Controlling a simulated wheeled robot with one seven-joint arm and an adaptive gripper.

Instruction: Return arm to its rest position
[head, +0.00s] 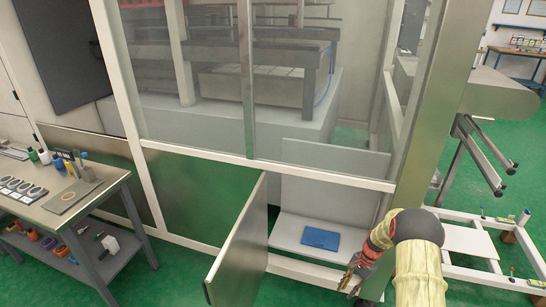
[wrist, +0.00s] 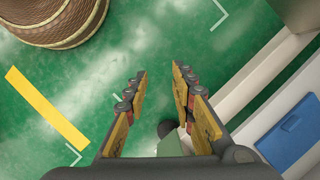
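My arm reaches forward and down at the lower right of the head view. My gripper (head: 352,276) is near the open lower hatch of the machine. In the wrist view my gripper (wrist: 163,92) has its two fingers spread apart with green floor between them, and it holds nothing. A blue flat item (head: 320,238) lies on a white shelf (head: 286,230) inside the hatch, to the left of my arm. The blue item also shows at the right edge of the wrist view (wrist: 292,132), apart from the fingers.
The hatch door (head: 238,245) stands open to the left of the opening. A workbench (head: 100,185) with bottles and small parts is at the left. A white low frame (head: 470,240) stands at the right. The wrist view shows a woven round object (wrist: 50,18) and a yellow floor stripe (wrist: 46,107).

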